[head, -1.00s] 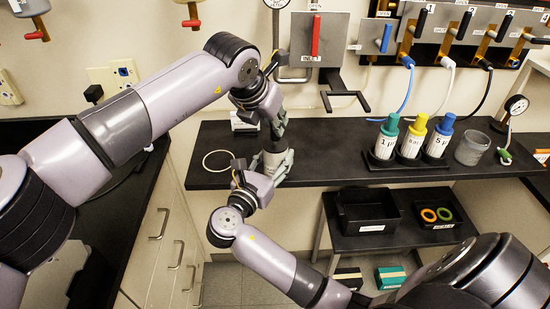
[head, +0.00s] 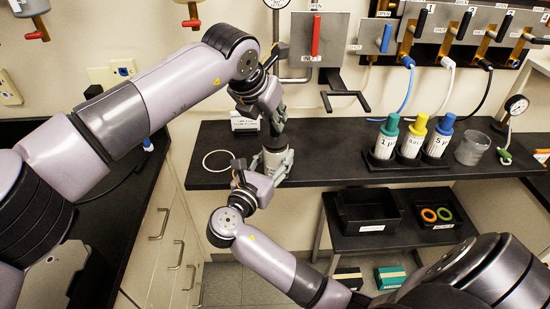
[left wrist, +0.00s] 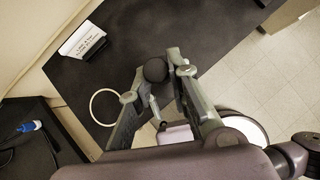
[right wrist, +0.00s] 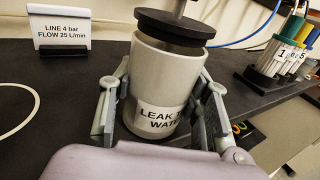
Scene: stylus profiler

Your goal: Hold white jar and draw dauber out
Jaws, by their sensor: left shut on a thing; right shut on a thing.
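The white jar (right wrist: 165,85), labelled "LEAK T… WATER", stands upright between the fingers of my right gripper (right wrist: 160,105), which is shut on its sides. It also shows on the dark shelf in the head view (head: 274,160). The dauber's black disc (right wrist: 175,27) is over the jar mouth with a gap below it; a grey part beneath it is partly within the rim. A thin rod rises from the disc. My left gripper (left wrist: 157,68) is shut on the dauber's round black knob (left wrist: 155,70), above the jar. The dauber's lower end is hidden.
A white sign (right wrist: 60,27) stands behind the jar, and a pale ring (head: 218,160) lies left of it on the shelf (head: 330,170). Several coloured-cap bottles (head: 411,140) stand to the right. A wall panel with a black handle (head: 345,95) is behind.

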